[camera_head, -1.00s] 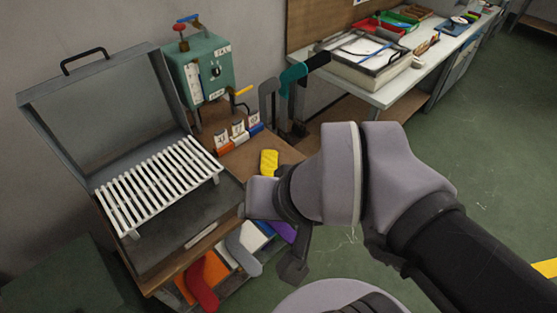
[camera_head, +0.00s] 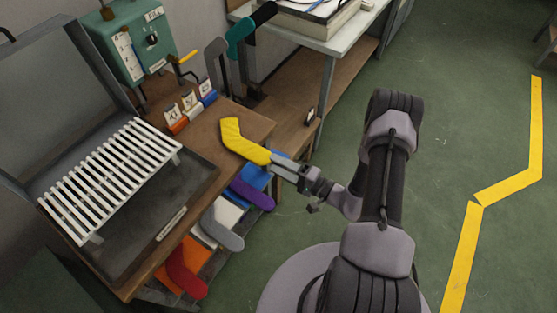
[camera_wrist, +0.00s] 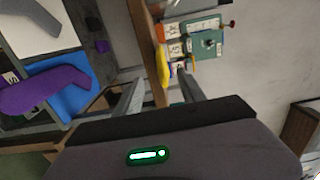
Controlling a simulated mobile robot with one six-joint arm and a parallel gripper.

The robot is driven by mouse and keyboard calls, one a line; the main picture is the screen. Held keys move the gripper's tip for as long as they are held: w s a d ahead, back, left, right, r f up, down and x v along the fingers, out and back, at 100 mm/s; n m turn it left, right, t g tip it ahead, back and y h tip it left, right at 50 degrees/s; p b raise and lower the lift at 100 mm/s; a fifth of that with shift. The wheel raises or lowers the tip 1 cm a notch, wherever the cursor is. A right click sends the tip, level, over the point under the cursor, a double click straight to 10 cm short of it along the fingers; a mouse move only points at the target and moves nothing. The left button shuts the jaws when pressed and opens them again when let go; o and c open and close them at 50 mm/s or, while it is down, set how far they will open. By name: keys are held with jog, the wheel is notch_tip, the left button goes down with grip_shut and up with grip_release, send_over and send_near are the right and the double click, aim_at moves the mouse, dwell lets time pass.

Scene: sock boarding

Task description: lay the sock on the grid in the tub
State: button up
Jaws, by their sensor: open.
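The yellow sock (camera_head: 240,142) lies flat on the wooden bench top, its narrow end toward the bench's right edge. In the wrist view the yellow sock (camera_wrist: 162,65) shows ahead, between the lines of my two fingers. My gripper (camera_head: 275,167) is open, right by the sock's near end; I cannot tell if they touch. The fingers also show spread in the wrist view (camera_wrist: 160,88). The white slatted grid (camera_head: 112,172) lies over the grey tub (camera_head: 150,245), left of the sock, and carries nothing. The tub's lid (camera_head: 50,85) stands open behind it.
A green control box (camera_head: 135,45) and small numbered holders (camera_head: 190,108) stand behind the sock. Purple (camera_head: 250,194), grey (camera_head: 222,230) and red (camera_head: 186,272) sock shapes stick out of the rack below the bench edge. Dark and teal shapes (camera_head: 240,38) stand upright behind.

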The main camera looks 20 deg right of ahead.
aim_at(261, 156)
jog(key=shift+r+x, duration=0.2)
jog(key=shift+x, duration=2.9)
jog(key=shift+a, duration=0.1)
grip_shut()
jog(key=shift+r, duration=0.15)
jog(key=shift+r+p, duration=1.75)
jog(key=shift+r, duration=0.65)
